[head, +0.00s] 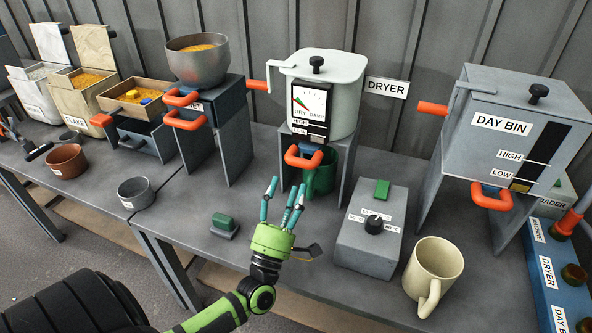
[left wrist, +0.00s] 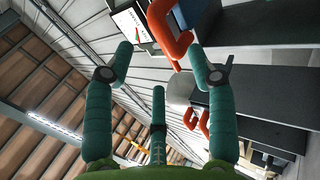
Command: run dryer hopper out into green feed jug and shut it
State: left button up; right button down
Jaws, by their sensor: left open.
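The dryer hopper (head: 345,88) is a pale lidded drum on a grey stand. Its front carries a DRY/DAMP dial (head: 309,104) and a HIGH/LOW strip. An orange handle (head: 303,162) sits below its outlet, and a second one (head: 258,85) sticks out at its upper left. The green feed jug (head: 325,175) stands under the hopper between the stand legs, partly hidden; its contents cannot be seen. My left gripper (head: 283,193) is open and empty, fingers up, in front of and below the lower handle. In the left wrist view an orange handle (left wrist: 163,28) shows beyond the spread fingertips (left wrist: 160,62).
A grey control box (head: 370,232) and a cream mug (head: 434,272) stand right of my gripper. A small green-topped block (head: 223,226) lies to its left. The day bin (head: 510,125) stands at the right. Metal bowl hopper (head: 197,65) and bins stand left.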

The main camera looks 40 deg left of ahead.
pick_arm(q)
jog(key=shift+v, duration=2.3)
